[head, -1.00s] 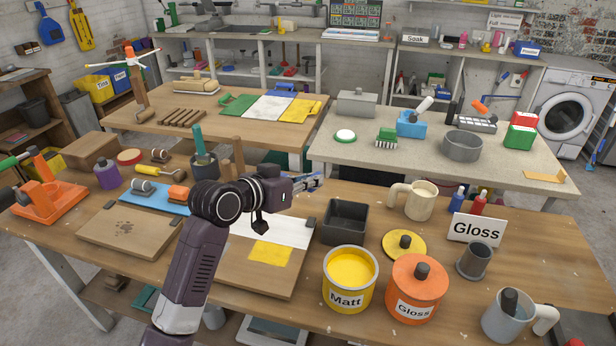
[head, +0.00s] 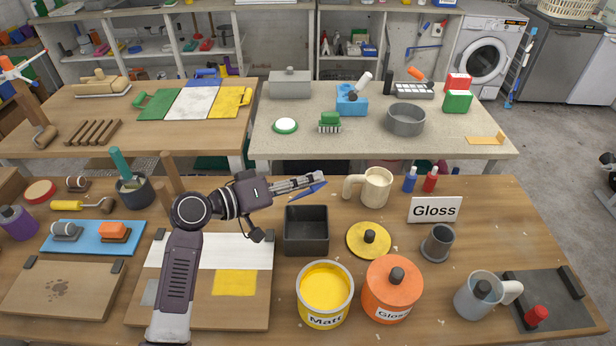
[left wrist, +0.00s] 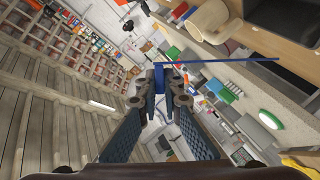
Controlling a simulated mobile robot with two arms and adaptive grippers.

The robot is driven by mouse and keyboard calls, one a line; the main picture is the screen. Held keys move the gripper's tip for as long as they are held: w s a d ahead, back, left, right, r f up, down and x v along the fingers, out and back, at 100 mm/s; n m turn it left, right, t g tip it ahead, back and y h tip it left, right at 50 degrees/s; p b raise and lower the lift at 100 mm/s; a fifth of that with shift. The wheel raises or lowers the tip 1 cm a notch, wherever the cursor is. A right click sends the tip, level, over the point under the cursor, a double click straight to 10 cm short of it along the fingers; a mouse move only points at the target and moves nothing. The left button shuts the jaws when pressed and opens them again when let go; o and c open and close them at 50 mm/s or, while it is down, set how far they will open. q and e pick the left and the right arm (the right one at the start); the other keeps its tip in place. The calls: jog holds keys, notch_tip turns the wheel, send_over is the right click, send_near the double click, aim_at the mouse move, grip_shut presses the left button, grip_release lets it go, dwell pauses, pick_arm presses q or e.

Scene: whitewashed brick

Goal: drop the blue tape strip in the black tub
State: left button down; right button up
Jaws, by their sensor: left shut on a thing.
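My left gripper (head: 318,184) is shut on the blue tape strip (head: 312,190). It holds the strip in the air, and in the head view the strip shows just above the back rim of the black tub (head: 306,247). In the left wrist view the strip (left wrist: 230,61) is a long thin blue bar running right from between the fingertips (left wrist: 168,68). The tub is square, open and upright on the near bench, and its visible inside looks empty. How high the strip is above the tub I cannot tell. My right gripper is not in view.
A cream mug (head: 374,188) stands right of the strip. A yellow lid (head: 354,243), a yellow paint tin (head: 325,310) and an orange pot (head: 391,300) crowd the tub's right and front. A board with white and yellow areas (head: 200,315) lies to its left.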

aim_at(307, 194)
pick_arm(q)
notch_tip(307, 194, down, 4)
jog(key=shift+w+a+r+b, duration=0.1)
jog(key=shift+r+b, duration=0.05)
jog(key=shift+b, duration=1)
jog(key=shift+f+b, duration=0.3)
jog(key=shift+f, duration=0.05)
notch_tip(307, 194, down, 6)
jog(key=b, duration=0.5)
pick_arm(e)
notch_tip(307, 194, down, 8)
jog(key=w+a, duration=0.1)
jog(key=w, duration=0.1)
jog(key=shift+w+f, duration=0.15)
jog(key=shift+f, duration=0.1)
pick_arm(q)
jog(key=c, duration=2)
grip_release()
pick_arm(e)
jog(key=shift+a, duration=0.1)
pick_arm(q)
jog(key=shift+a, duration=0.1)
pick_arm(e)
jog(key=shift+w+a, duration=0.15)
